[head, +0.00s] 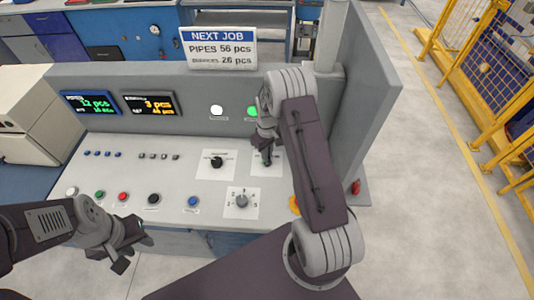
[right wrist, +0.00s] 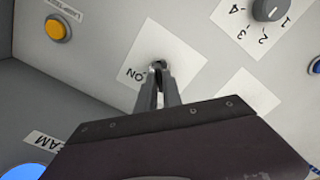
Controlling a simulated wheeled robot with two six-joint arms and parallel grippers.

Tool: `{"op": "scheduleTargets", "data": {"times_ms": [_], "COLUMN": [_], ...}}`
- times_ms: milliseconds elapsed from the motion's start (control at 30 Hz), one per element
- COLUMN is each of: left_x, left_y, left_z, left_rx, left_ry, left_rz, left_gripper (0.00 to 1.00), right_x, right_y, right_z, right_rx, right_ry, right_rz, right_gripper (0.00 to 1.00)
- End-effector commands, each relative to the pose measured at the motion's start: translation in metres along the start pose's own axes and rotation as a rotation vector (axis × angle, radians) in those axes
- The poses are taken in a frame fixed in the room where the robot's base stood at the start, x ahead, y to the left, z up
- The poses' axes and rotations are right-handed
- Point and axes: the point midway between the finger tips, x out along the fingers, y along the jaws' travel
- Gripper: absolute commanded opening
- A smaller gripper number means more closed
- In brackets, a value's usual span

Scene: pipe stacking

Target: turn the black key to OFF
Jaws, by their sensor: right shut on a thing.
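The black key (right wrist: 158,65) sits in a white plate (right wrist: 185,55) on the console; its "ON" label shows in the right wrist view, while no "OFF" label can be read. My right gripper (right wrist: 158,78) is shut on the key, its two fingers close together around it. The fingers hide most of the key, so its angle is unclear. In the head view my right gripper (head: 266,158) reaches down over this plate, beside the plate with a black rotary knob (head: 217,162). My left gripper (head: 132,252) is open and empty in front of the console's front edge.
A numbered selector knob (head: 242,201) and a blue button (head: 193,201) are near the console's front. A yellow button (right wrist: 58,29) lies near the key plate. Lit lamps (head: 217,110) and two displays (head: 88,103) are on the back panel. A grey side wall (head: 365,100) bounds the right.

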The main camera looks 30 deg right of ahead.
Motion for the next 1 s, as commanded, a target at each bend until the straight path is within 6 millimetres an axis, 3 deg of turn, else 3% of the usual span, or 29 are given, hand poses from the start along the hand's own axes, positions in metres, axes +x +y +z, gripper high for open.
{"op": "scheduleTargets", "data": {"times_ms": [33,100,467,800,1000], "left_x": [-0.001,-0.001,0.002,0.019,0.021], "left_y": [0.0,0.0,0.0,0.0,0.0], "left_z": [0.0,0.0,0.0,0.002,0.002], "left_rx": [0.0,0.0,0.0,0.0,0.0], "left_ry": [0.0,0.0,0.0,0.0,0.0], "left_rz": [0.0,0.0,0.0,0.0,0.0], "left_gripper": [0.36,0.36,0.36,0.36,0.36], "right_x": [-0.003,-0.003,-0.005,-0.074,-0.092], "right_y": [0.002,0.002,0.001,0.001,0.001], "right_z": [-0.004,-0.003,-0.002,-0.002,-0.001], "right_rx": [-0.003,-0.002,0.0,-0.001,-0.001], "right_ry": [0.011,0.01,0.006,0.01,0.006], "right_rz": [0.007,0.006,0.003,0.006,0.004], "right_gripper": [0.13,0.32,0.32,0.32,0.32]}}
